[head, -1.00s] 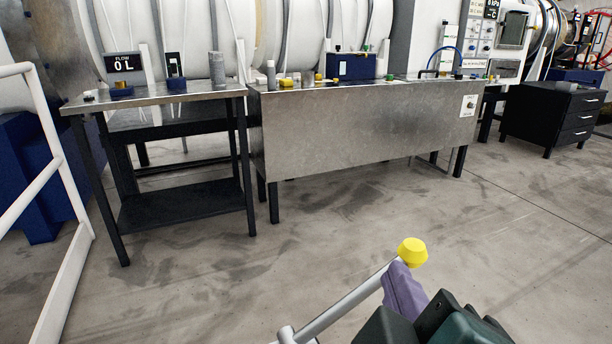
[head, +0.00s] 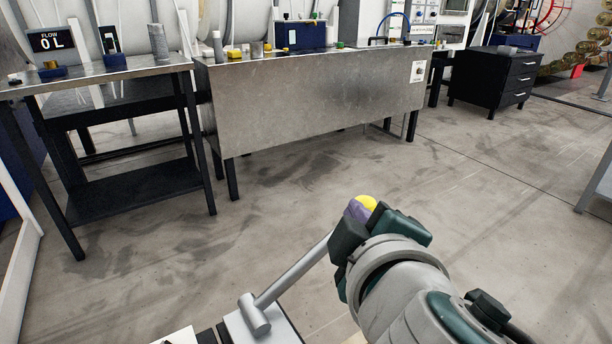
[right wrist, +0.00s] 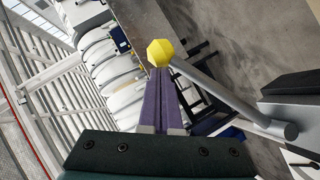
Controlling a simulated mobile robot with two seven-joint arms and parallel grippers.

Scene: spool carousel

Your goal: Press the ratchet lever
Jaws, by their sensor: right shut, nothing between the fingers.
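The ratchet lever is a grey rod (head: 292,273) rising from a pivot at the bottom of the head view to a yellow knob (head: 367,202). My right gripper (head: 355,209) has purple fingers and is at the knob's near side, partly covering it. In the right wrist view the shut fingers (right wrist: 161,72) end right at the knob (right wrist: 159,52), with nothing between them; I cannot tell if they touch it. The rod (right wrist: 222,96) runs right from the knob to the pivot (right wrist: 288,131). My left gripper is not in view.
A steel bench (head: 310,105) with small items stands behind, with a smaller table (head: 110,75) to its left and a black drawer cabinet (head: 495,80) to its right. A white rail (head: 15,270) is at the left edge. The floor between is clear.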

